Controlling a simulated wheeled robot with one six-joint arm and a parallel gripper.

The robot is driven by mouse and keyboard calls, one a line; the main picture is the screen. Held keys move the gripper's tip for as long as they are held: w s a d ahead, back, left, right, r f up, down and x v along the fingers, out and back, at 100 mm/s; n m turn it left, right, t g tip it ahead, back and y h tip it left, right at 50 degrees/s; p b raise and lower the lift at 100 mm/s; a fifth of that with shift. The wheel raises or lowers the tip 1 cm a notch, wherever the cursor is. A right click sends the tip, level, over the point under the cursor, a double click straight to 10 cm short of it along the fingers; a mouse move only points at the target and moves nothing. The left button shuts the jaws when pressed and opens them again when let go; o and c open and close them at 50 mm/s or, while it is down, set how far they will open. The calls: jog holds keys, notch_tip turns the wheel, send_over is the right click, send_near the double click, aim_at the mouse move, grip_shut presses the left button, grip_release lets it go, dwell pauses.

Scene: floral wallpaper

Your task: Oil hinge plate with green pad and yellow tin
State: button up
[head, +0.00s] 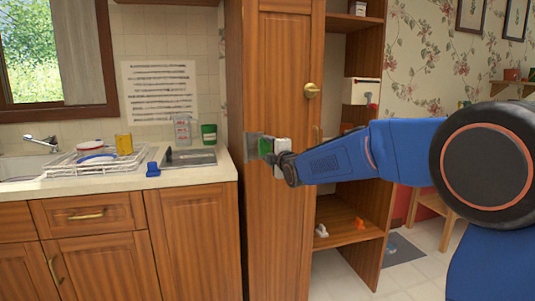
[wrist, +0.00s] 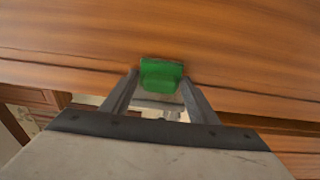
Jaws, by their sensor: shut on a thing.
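In the wrist view the green pad (wrist: 162,75) sits between the fingertips, up against the wood. A grey hinge plate (head: 252,146) shows on the cabinet just left of the pad. The pad is at or very near the plate; I cannot tell if they touch. A yellow container (head: 123,144), which looks like the yellow tin, stands by the dish rack on the counter.
The counter holds a white dish rack (head: 85,165), a blue item (head: 152,169), a grey tray (head: 190,158), a clear jar (head: 183,129) and a green container (head: 209,133). The tall cabinet door (head: 280,90) has a brass knob. Open shelves (head: 347,238) stand right of it, with small items.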

aim_at(266, 145)
jog(key=shift+s+a, duration=0.3)
jog(key=shift+a, duration=0.85)
jog(key=shift+s+a, duration=0.35)
jog(key=shift+a, duration=0.75)
jog(key=shift+s+a, duration=0.3)
jog(key=shift+a, duration=0.85)
jog(key=shift+r, duration=0.1)
jog(key=shift+s+r, duration=0.1)
jog(key=shift+r, duration=0.75)
jog(key=shift+w+d, duration=0.35)
jog(key=shift+d, duration=0.8)
jog(key=shift+w+d, duration=0.3)
jog(key=shift+d, duration=0.8)
jog(key=shift+w+d, duration=0.35)
jog(key=shift+d, duration=0.8)
jog(key=shift+s, duration=0.1)
jog(key=shift+a+v, duration=0.15)
jog(key=shift+v, duration=1.3)
jog(key=shift+a+v, duration=0.15)
jog(key=shift+v, duration=1.3)
jog(key=shift+s, duration=0.2)
